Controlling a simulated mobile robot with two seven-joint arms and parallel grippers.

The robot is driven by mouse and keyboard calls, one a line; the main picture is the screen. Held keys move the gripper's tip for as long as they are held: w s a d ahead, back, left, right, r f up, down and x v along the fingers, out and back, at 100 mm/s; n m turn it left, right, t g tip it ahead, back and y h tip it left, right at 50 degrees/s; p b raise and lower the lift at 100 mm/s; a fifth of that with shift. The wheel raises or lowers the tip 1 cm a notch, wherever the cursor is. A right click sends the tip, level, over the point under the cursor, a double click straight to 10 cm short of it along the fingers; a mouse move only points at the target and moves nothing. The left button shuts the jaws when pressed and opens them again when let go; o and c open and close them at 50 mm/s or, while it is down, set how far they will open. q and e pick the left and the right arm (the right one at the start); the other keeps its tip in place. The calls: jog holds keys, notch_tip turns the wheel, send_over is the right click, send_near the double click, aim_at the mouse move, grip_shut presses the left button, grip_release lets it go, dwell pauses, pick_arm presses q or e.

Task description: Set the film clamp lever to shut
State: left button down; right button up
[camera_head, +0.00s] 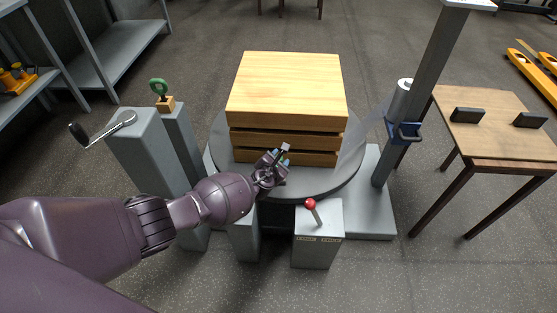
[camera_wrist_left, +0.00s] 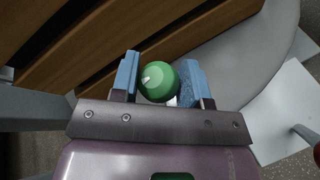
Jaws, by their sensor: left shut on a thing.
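My left gripper (camera_head: 277,158) reaches in from the left, in front of the crate stack and above a short grey post (camera_head: 244,232). In the left wrist view its blue fingers (camera_wrist_left: 160,80) are shut on a round green knob (camera_wrist_left: 160,82) with a pale mark. The knob's stem is mostly hidden by the gripper. I take the knob for the clamp lever's handle, but the labels for its positions are not visible. My right gripper is not in view.
Wooden crates (camera_head: 286,90) stand on a round grey turntable (camera_head: 348,182). A red-knobbed lever (camera_head: 311,206) stands on a labelled box in front. A crank (camera_head: 104,128) is at left. A mast (camera_head: 424,80) with a blue carriage (camera_head: 404,132) and a side table (camera_head: 500,130) are right.

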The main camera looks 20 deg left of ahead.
pick_arm(q)
jog(key=shift+w+a+r, duration=0.2)
jog(key=shift+a+r, duration=0.1)
jog(key=shift+r, duration=0.05)
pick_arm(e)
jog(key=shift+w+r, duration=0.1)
pick_arm(q)
jog(key=c, duration=0.7)
grip_release()
jog(key=shift+s+f, duration=0.1)
jog(key=shift+f, duration=0.05)
jog(key=shift+d, duration=0.1)
jog(key=shift+s+r+p, duration=0.25)
jog(key=shift+s+p, duration=0.05)
jog(key=shift+s, duration=0.05)
jog(key=p+v, duration=0.5)
jog(key=v, duration=0.5)
jog(key=shift+f, duration=0.15)
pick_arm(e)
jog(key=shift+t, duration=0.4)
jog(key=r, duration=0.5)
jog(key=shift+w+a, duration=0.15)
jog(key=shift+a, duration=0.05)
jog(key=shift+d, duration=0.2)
